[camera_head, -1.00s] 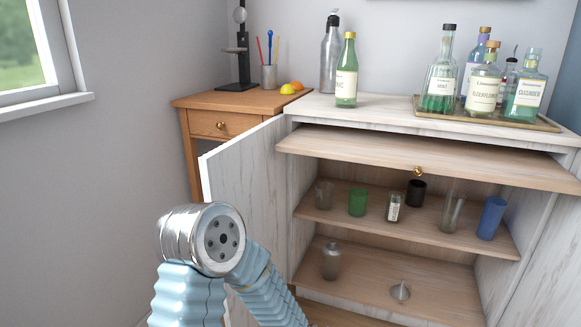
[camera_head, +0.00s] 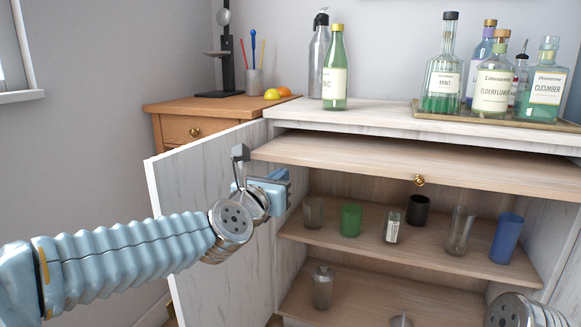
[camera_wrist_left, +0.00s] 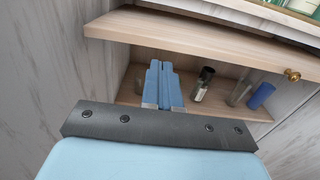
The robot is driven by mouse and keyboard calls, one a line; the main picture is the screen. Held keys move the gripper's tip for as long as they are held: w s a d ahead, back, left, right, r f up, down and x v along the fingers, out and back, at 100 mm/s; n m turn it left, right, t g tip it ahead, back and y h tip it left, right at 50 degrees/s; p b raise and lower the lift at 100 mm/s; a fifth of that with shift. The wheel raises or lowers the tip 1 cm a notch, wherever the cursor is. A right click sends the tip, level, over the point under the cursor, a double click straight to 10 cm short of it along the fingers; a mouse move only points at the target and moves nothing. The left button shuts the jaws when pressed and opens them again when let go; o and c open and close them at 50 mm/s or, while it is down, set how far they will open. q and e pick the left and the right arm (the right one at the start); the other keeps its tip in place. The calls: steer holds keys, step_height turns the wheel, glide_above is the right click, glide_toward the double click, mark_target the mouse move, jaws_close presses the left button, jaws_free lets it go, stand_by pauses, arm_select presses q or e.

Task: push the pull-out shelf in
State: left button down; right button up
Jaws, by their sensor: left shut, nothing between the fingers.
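The pull-out shelf (camera_head: 400,168) is a pale wood board with a small brass knob (camera_head: 419,181) on its front edge. It sticks out from under the white cabinet top (camera_head: 380,118). My left gripper (camera_head: 284,182) is shut and empty, in front of the cabinet opening near the shelf's left end and a little below its front edge. In the left wrist view the shut blue fingers (camera_wrist_left: 162,80) point toward the opening, below the shelf board (camera_wrist_left: 190,48). I see no clear contact. My right gripper is out of view; part of my right arm shows at the bottom right.
The open left door (camera_head: 200,180) stands close behind my left gripper. Several glasses, including a green one (camera_head: 351,219) and a blue one (camera_head: 506,238), stand on the inner shelf. Bottles and a tray (camera_head: 480,119) stand on top. A wooden side table (camera_head: 210,112) is at left.

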mark_target(298, 162)
arm_select(q)
steer(key=x, duration=0.7)
steer(key=shift+w+d+f+p, duration=0.1)
steer(key=shift+w+d+p, duration=0.05)
steer(key=shift+w+p, duration=0.25)
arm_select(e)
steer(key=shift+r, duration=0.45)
